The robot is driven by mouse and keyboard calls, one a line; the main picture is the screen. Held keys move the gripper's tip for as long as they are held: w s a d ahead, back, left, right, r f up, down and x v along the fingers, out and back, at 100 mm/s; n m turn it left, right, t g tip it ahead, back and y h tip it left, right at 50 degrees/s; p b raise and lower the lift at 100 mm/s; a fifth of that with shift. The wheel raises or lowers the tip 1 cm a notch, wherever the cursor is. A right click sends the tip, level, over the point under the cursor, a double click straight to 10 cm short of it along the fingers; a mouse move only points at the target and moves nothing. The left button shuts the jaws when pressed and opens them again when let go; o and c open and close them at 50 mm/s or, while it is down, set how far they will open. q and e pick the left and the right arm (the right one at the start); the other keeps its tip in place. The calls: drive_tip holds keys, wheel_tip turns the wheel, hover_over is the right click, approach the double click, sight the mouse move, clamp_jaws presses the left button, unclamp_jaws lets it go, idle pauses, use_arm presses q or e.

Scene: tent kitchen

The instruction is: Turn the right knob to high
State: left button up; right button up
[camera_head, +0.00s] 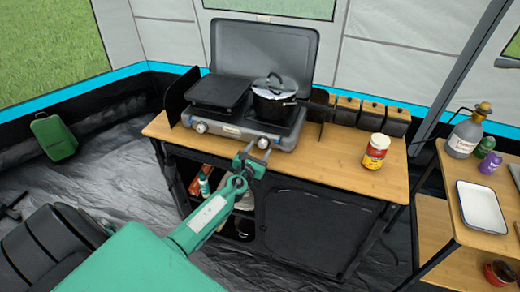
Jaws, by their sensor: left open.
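A grey two-burner camping stove (229,129) with a raised lid stands on the wooden table. Its left knob (201,127) shows clearly on the front. Its right knob (263,143) is on the front right, just beyond my left gripper. My left gripper (257,153) is open, with its fingers pointing at the stove front close to the right knob. I cannot tell whether the fingers touch the knob or which setting it is on. My right gripper is not in view.
A dark pot (274,108) with a lid sits on the right burner and a flat black griddle (219,91) on the left. A can (376,151) stands on the table's right part. A side table (474,237) with bottles and a tray (481,206) is at the right.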

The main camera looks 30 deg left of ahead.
use_arm(q)
drive_tip(key=shift+w+a, duration=0.1)
drive_tip(key=shift+w, duration=0.4)
drive_tip(key=shift+c, duration=0.6)
drive_tip(key=c, duration=0.8)
drive_tip(key=shift+f+n+b, duration=0.1)
drive_tip(key=shift+n+b, duration=0.4)
drive_tip(key=shift+n, duration=0.1)
drive_tip(key=shift+c, duration=0.2)
drive_tip(key=shift+f+n+b, duration=0.1)
drive_tip(key=shift+n+b, duration=0.65)
drive_tip(key=shift+n, duration=0.35)
drive_tip(key=n+b, duration=0.2)
drive_tip(key=n, duration=0.2)
drive_tip(key=n+b, duration=0.1)
drive_tip(key=n, duration=0.2)
drive_tip(key=shift+y+b, duration=0.3)
drive_tip(key=shift+n, duration=1)
drive_tip(key=shift+n+b, duration=0.4)
drive_tip(key=shift+n, duration=0.4)
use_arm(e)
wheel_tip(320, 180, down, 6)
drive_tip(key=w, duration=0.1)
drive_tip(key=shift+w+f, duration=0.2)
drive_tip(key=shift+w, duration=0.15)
